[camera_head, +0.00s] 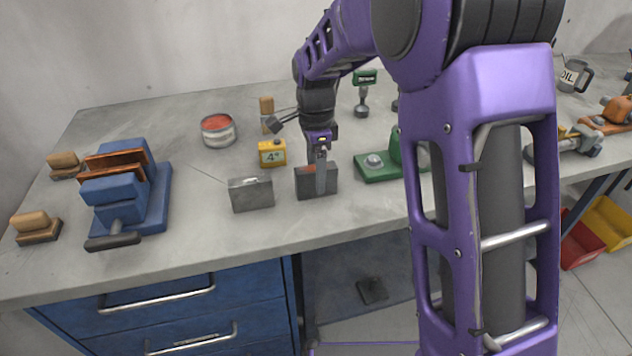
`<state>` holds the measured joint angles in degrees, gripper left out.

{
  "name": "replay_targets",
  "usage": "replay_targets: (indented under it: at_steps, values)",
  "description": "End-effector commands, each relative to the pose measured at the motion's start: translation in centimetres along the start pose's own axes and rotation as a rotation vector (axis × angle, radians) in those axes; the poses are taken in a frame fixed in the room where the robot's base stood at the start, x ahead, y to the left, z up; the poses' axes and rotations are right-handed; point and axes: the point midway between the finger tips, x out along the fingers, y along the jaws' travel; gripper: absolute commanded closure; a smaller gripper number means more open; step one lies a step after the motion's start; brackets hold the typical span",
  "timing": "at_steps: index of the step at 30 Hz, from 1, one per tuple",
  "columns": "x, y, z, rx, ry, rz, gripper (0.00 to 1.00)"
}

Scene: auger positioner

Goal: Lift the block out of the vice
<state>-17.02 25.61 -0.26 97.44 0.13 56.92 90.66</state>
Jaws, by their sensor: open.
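The blue vice (125,212) stands at the left of the bench, with copper-coloured jaw faces and a dark handle at its front. I cannot make out a block between its jaws. Two grey rectangular blocks stand upright on the bench, right of the vice: a left one (251,194) and a right one (331,181). My gripper (321,188) points down at the right block, its finger covering part of the block's front. It is open. Whether the fingers straddle or touch the block cannot be told from this view.
A yellow tape measure (271,153) and a red-topped tin (218,131) stand behind the blocks. A green tool (378,165) lies to the right. Wooden-handled brushes (36,227) lie left of the vice. Bench between vice and left block is clear. My arm hides the right-middle of the bench.

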Motion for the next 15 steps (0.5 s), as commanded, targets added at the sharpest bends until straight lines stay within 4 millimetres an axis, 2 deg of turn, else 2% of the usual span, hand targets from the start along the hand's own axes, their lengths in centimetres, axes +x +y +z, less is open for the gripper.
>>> replay_targets:
  at_steps: [1, 4, 11, 15]
  values:
    - [1.1, 0.0, -0.1, 0.0, 0.0, 0.004, 0.28]
    - [2.3, 0.0, -0.1, 0.0, 0.0, 0.004, 0.28]
    - [2.5, 0.0, -0.1, 0.0, 0.0, 0.0, 0.28]
    - [2.5, 0.0, -0.1, 0.0, 0.0, 0.0, 0.49]
